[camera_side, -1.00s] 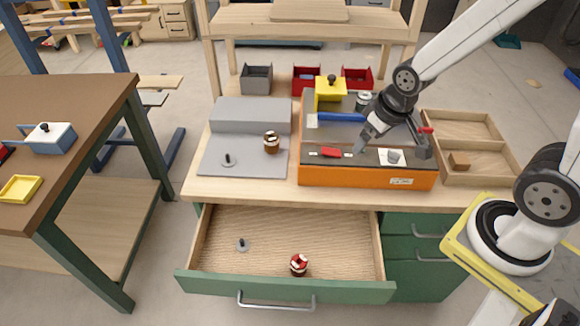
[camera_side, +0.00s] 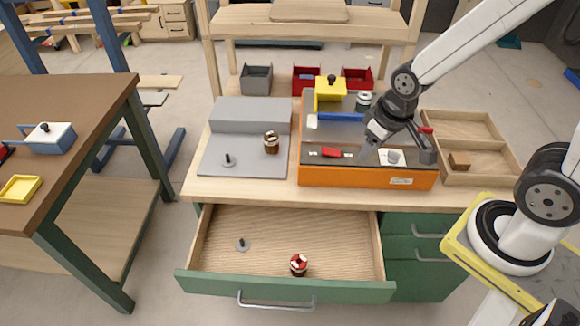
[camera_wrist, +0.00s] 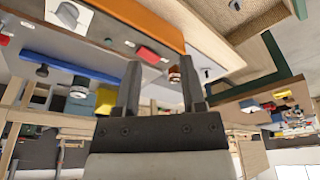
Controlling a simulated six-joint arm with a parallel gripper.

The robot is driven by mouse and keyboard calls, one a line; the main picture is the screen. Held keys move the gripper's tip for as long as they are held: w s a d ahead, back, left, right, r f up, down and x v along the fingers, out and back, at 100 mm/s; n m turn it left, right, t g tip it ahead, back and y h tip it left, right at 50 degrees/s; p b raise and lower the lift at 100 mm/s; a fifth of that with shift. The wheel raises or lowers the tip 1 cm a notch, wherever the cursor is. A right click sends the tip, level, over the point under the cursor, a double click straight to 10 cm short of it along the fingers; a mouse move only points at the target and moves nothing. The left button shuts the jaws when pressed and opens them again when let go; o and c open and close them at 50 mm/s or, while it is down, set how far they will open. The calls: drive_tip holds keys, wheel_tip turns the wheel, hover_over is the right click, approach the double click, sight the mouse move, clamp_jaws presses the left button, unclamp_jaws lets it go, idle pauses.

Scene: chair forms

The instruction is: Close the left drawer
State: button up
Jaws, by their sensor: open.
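The left drawer is pulled out at the front of the workbench; its green front (camera_side: 285,288) has a metal handle (camera_side: 275,303) on it. Inside it lie a small grey disc with a black knob (camera_side: 242,245) and a red-and-white topped brown piece (camera_side: 299,265). My gripper (camera_side: 368,153) is above the orange-sided box on the bench, behind and to the right of the open drawer, apart from it. In the wrist view my gripper (camera_wrist: 165,85) shows two dark fingers spread apart with nothing between them.
The orange-sided box (camera_side: 367,178) carries a yellow block (camera_side: 331,91) and a blue bar (camera_side: 340,117). A grey stepped platform (camera_side: 245,155) stands left of it, a wooden tray (camera_side: 490,172) right. Closed green drawers (camera_side: 415,262) are beside the open one. Floor in front of the left drawer is clear.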

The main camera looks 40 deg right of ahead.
drive_tip(key=w+a+f+n, duration=0.2)
drive_tip(key=w+a+f, duration=0.15)
drive_tip(key=a, duration=0.35)
drive_tip(key=n+g+h, duration=0.1)
drive_tip(key=n+h, duration=0.1)
drive_tip(key=n, duration=0.5)
approach(277, 307)
drive_tip(key=shift+d+f, duration=0.15)
drive_tip(key=shift+f, duration=0.15)
drive_tip(key=shift+f, duration=0.15)
drive_tip(key=shift+x, duration=3.7)
clamp_jaws()
